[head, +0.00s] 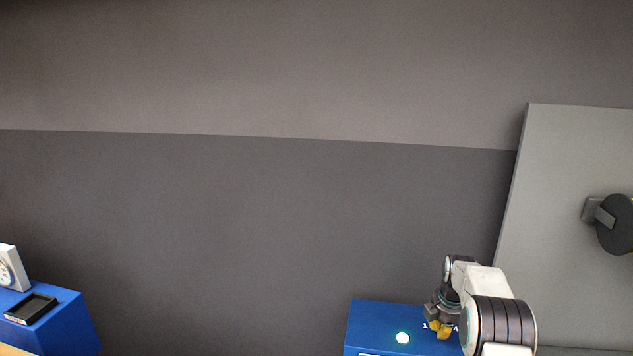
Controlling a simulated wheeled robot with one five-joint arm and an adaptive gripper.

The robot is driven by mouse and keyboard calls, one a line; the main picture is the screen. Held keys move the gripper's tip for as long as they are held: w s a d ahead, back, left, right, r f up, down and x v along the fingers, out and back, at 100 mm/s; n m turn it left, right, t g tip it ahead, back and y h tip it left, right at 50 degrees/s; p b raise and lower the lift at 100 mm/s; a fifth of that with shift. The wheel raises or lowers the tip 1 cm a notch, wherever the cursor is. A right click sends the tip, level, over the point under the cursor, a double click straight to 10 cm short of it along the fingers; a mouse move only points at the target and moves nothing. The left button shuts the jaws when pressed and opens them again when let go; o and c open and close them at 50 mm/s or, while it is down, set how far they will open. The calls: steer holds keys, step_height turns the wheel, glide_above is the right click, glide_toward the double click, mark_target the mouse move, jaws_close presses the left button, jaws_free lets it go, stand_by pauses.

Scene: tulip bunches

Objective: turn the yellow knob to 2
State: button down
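The yellow knob (441,330) sits on top of a blue box (374,316) at the lower right of the head view. White number marks show beside it; a "1" is readable to its left, and the others are hidden or too small to read. My gripper (437,314) points down right over the knob, at the end of my white and dark arm. The gripper's fingers are small and partly merged with the knob, so I cannot tell whether they are closed on it. The knob's pointing direction is not clear.
A grey panel (570,150) with a dark round handle (615,224) stands at the right. Another blue box (70,318) with a black tray (31,309) and a white dial (12,268) is far left.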

steer(key=shift+s+a+f, duration=0.2)
steer(key=shift+s+f, duration=0.05)
steer(key=shift+f, duration=0.05)
steer(key=shift+s+r, duration=0.1)
steer(key=shift+r, duration=0.1)
steer(key=shift+r+p, duration=1.75)
steer(key=shift+r, duration=1.25)
